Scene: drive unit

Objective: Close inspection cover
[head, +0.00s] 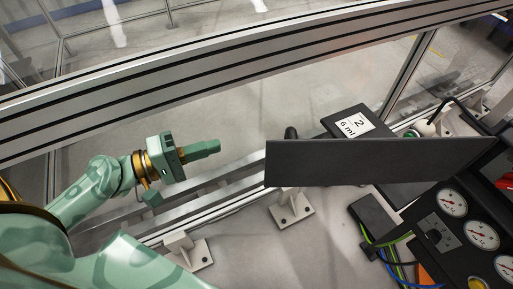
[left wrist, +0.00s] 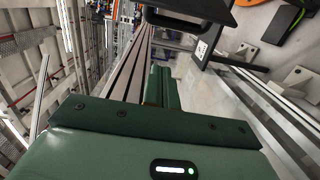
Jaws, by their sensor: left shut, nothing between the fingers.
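The inspection cover looks to be the wide dark grey panel (head: 375,162) right of centre in the head view. It stands out over the drive unit, and its hinge is hidden. A black box with a "2 / 6 ml" label (head: 354,124) shows behind it. My left gripper (head: 214,147) is shut and empty, left of the panel with a clear gap between them. In the left wrist view, the shut fingers (left wrist: 161,88) point toward a dark frame-like part (left wrist: 190,20) at the top. My right gripper is not in view.
An aluminium rail (head: 220,75) runs across behind the work area. Metal brackets (head: 293,209) stand on the pale base plate below the panel. Gauges (head: 481,234) and coloured cables (head: 385,250) are at the lower right. The space between gripper and panel is free.

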